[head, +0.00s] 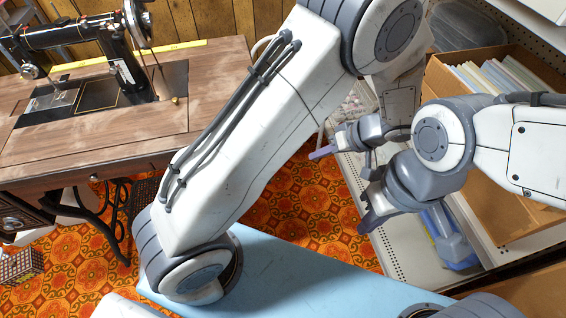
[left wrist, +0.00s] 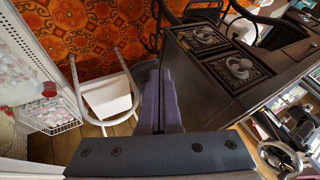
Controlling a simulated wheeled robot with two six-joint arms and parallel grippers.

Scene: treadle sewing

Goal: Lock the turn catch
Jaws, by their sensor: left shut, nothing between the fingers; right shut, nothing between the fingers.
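I cannot make out the turn catch for certain in either view. A small brass-coloured knob (head: 175,99) sits on the sewing table's top, but I cannot tell what it is. The wooden sewing table (head: 95,150) with its black sewing machine (head: 75,35) is at the left of the head view. My left gripper (head: 321,153) is shut and empty, well to the right of the table. Its purple fingers also show closed in the left wrist view (left wrist: 160,104). My right gripper (head: 372,214) is shut and empty, just below and right of the left one.
A white shelf unit (head: 410,262) stands at the right with a cardboard box (head: 490,75). The left wrist view shows dark drawers with ornate pulls (left wrist: 238,68), a white stool (left wrist: 108,98) and a wire basket (left wrist: 50,115). The patterned floor (head: 315,195) is open between table and shelves.

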